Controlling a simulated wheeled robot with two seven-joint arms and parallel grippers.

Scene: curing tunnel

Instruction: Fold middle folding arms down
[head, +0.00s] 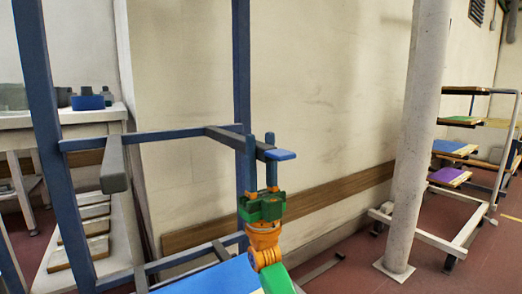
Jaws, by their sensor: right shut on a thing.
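A blue upright rack frame (243,65) stands before me. Its middle crossbar (150,136) carries two dark grey folding arms. The left folding arm (113,165) sticks out toward me, roughly level. The right folding arm (225,137) also sticks out roughly level, toward the right front. My right gripper (262,145), orange and green with blue fingers, comes up from below. It is shut on the right folding arm near its outer end, with a finger on each side. The fingers hide part of that arm. My left gripper is not in view.
A lower crossbar (172,261) with more arms sits below. A white column (413,150) stands on the right, before a wheeled rack with colored boards (452,148). A bench (70,121) is at left.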

